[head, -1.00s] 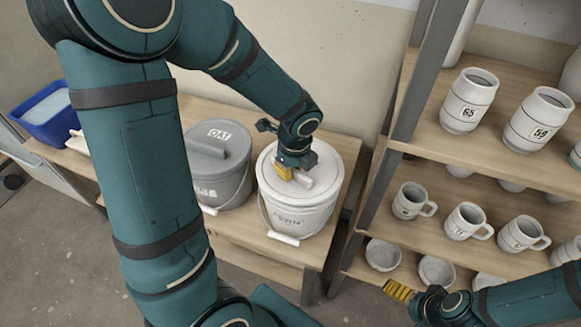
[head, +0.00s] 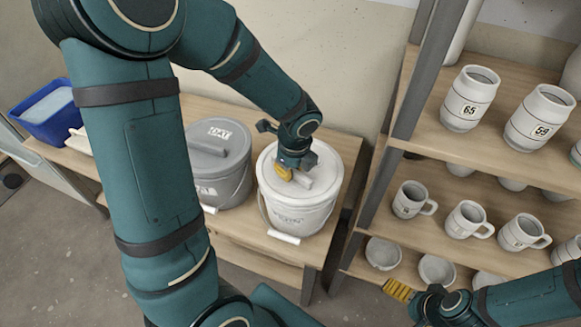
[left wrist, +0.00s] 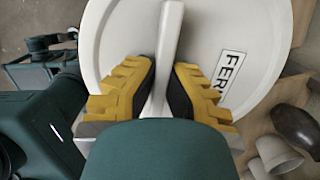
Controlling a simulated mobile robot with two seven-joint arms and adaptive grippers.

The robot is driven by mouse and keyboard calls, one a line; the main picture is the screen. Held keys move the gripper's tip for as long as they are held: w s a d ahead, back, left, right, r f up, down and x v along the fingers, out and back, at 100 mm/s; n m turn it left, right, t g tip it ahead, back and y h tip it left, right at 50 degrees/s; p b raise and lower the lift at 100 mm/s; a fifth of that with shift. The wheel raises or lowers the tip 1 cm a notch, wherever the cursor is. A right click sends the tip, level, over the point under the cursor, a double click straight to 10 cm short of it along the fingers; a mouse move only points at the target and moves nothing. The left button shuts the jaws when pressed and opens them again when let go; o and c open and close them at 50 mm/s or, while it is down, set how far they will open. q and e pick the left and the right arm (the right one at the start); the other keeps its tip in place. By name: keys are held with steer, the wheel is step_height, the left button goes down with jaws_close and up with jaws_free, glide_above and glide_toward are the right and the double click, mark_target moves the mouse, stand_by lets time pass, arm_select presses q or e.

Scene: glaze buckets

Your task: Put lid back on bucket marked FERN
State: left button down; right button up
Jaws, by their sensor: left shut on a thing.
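The white bucket marked FERN (head: 297,208) stands upright on the wooden table, right of the grey bucket. Its white lid (head: 268,164) sits on the bucket's top; any small gap at the rim is too small to tell. In the left wrist view the lid (left wrist: 120,38) bears a FERN label and a white bar handle (left wrist: 169,40). My left gripper (head: 290,172) is over the lid, its yellow fingers shut on that handle. My right gripper (head: 398,290) is at the lower right, away from the bucket; its finger gap is not clear.
A grey bucket with a grey lid (head: 219,145) stands close left of the white one. A blue bin (head: 45,118) is at the far left. Shelves (head: 400,235) with mugs, jars and bowls stand to the right, past a dark post (head: 375,180).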

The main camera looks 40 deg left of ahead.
arm_select(q)
steer(key=shift+f, duration=0.1)
steer(key=shift+c, duration=2.3)
jaws_free()
steer(key=shift+r+p, duration=2.3)
steer(key=shift+r, duration=0.2)
steer(key=shift+r+p, duration=1.05)
steer(key=shift+r, duration=0.05)
steer(key=shift+f, duration=0.1)
jaws_close()
